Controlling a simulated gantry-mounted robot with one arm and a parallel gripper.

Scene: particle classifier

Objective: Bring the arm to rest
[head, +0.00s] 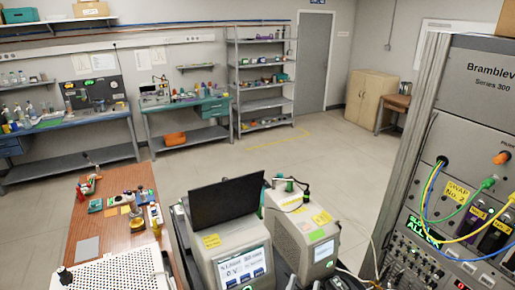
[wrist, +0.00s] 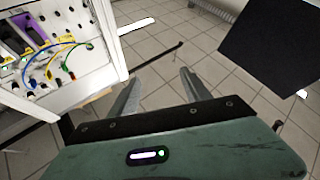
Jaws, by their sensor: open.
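My gripper (wrist: 160,77) shows in the wrist view with its two grey fingers spread apart. Nothing is held. I cannot make out the gripper in the head view.
An equipment rack (head: 470,75) with coloured cables stands at the right in the head view; its cabled panel (wrist: 95,70) is at upper left in the wrist view. Instruments (head: 240,255) and a dark screen (head: 226,200) stand near a brown workbench (head: 85,220). The floor behind is clear.

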